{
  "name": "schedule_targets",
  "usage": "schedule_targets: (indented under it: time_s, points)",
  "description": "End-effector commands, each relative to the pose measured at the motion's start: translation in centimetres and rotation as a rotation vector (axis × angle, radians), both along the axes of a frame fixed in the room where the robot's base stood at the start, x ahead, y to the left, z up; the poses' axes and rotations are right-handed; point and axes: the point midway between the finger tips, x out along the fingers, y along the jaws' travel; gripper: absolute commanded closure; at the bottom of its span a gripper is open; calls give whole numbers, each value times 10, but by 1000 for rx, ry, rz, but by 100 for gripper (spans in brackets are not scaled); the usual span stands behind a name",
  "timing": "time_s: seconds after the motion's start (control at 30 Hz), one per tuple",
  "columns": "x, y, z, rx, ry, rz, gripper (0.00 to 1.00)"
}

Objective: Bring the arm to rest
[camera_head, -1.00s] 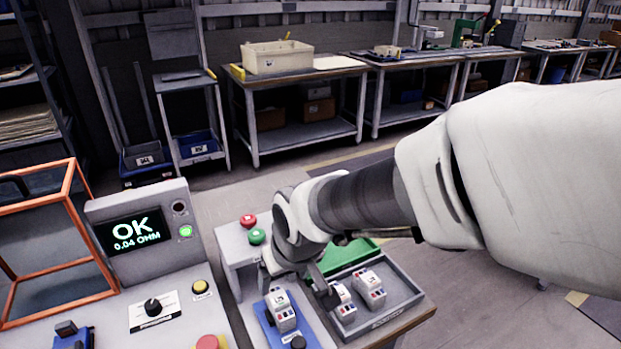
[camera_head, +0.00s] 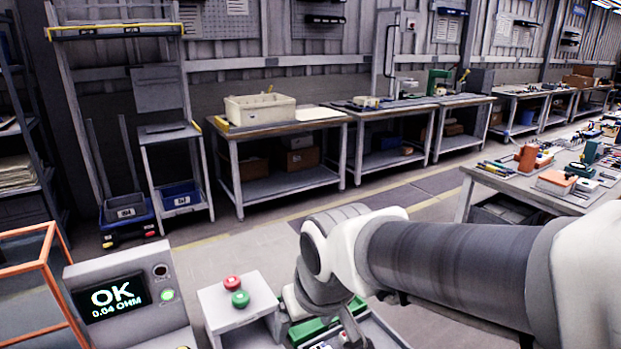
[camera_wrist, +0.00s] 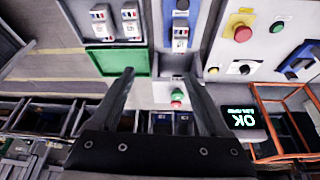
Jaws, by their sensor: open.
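My gripper (camera_wrist: 158,85) is open and empty in the wrist view, its two dark fingers spread apart above the bench. In the head view my wrist hides the fingers. Past the fingertips in the wrist view, two white terminal blocks (camera_wrist: 100,28) stand in a grey tray beside a green panel (camera_wrist: 118,62). Another white block (camera_wrist: 180,38) sits on a blue fixture (camera_wrist: 180,12). None of them is between the fingers. My arm reaches in from the right in the head view.
A tester (camera_head: 128,300) with a lit screen reads OK, 0.04 OHM. A small stand (camera_head: 238,303) carries a red button (camera_head: 232,282) and a green button (camera_head: 240,299). An orange frame (camera_head: 50,240) stands at left. A tool-covered bench (camera_head: 530,185) is at right. Open floor lies behind my arm.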

Motion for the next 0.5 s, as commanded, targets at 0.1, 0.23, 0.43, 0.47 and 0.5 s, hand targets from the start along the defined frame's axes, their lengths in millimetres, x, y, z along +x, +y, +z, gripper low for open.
schedule_targets:
  time_s: [0.1, 0.23, 0.43, 0.47, 0.5]
  points:
    - [-12, -53, 38, 9, -31, -129, 20]
    - [-35, -99, 63, 15, -52, -258, 20]
    - [-66, -140, 81, 21, -73, -394, 20]
    - [-70, -143, 83, 22, -76, -406, 20]
    - [-73, -147, 83, 22, -76, -419, 20]
